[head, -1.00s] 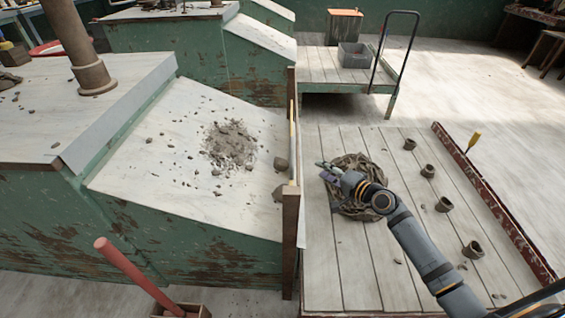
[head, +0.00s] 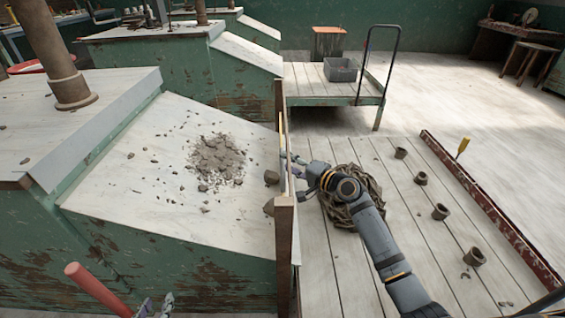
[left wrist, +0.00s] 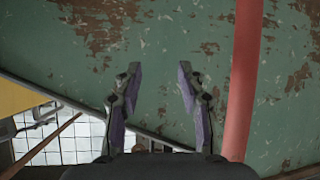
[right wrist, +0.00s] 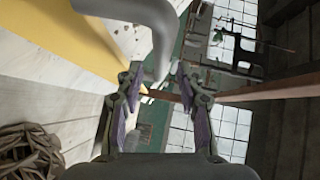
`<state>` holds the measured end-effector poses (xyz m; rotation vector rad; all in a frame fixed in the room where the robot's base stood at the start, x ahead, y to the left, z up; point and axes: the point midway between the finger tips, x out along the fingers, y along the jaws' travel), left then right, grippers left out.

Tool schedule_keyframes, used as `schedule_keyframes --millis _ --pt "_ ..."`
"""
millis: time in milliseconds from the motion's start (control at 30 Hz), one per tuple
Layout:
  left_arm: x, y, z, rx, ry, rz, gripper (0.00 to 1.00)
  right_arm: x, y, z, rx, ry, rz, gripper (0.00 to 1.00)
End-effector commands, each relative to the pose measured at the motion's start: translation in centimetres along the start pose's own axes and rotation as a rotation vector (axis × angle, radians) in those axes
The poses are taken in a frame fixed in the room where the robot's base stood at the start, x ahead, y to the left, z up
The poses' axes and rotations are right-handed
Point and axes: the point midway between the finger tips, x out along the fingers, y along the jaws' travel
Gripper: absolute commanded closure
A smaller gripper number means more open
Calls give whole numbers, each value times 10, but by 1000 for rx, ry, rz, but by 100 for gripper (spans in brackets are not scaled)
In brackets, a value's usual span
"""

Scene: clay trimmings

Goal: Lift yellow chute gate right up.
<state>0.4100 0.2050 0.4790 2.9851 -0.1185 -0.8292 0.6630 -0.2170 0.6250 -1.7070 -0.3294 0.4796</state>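The yellow chute gate (head: 282,128) stands nearly edge-on between wooden posts at the chute's low end. In the right wrist view it is a broad yellow panel (right wrist: 95,45) with a bent grey handle (right wrist: 163,45). My right gripper (head: 288,158) is at the gate's right side in the head view. In the right wrist view its fingers (right wrist: 157,82) are apart, with the handle close ahead of and partly between them; contact cannot be told. My left gripper (head: 155,306) is low at the bottom edge. Its fingers (left wrist: 160,82) are apart and empty, left of a red bar (left wrist: 243,80).
The pale chute (head: 150,185) holds clay crumbs (head: 218,160). Lumps (head: 271,177) lie against the gate. A coiled dark heap (head: 352,190) and several small pots (head: 440,211) sit on the plank deck right of the gate. A cart (head: 310,78) stands behind.

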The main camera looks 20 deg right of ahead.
Motion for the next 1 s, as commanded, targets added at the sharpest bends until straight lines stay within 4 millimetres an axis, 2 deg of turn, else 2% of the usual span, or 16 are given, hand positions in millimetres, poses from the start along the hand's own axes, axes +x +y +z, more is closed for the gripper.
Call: schedule_keyframes --millis 100,300,500,733,767,1000 --pt "2 -1 -29 10 112 -5 60 12 1 0 1 -1 -1 63" --pt "-2 -2 -67 21 257 -10 60 26 0 0 2 0 -1 63" --pt "-4 -2 -83 26 317 -12 60 31 0 1 0 -1 0 63" --pt "-5 -2 -85 27 322 -12 60 31 0 0 0 -1 1 63" --pt "-5 -2 -85 27 322 -12 60 31 0 0 0 -1 1 64" --pt "-5 -2 -84 27 321 -12 60 31 0 0 0 -1 1 96"
